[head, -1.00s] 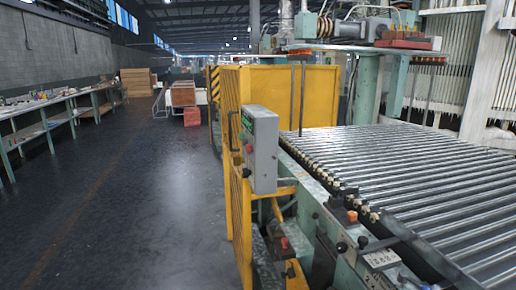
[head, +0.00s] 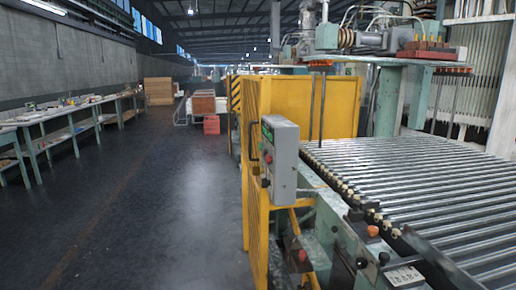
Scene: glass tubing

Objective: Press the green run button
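A grey control box (head: 281,158) is mounted on the yellow guard frame, left of the roller conveyor. A green patch (head: 267,131) shows on its left-facing side, near the top. I see the box's operating side at a steep angle, so I cannot tell whether the green patch is a button or a display. Neither of my grippers is in view.
The yellow guard panels (head: 315,105) stand behind the box. The roller conveyor (head: 415,185) fills the right side, with a lower panel of knobs (head: 403,276) at its front. A long workbench (head: 75,115) runs along the left wall. The dark floor (head: 180,200) between is clear.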

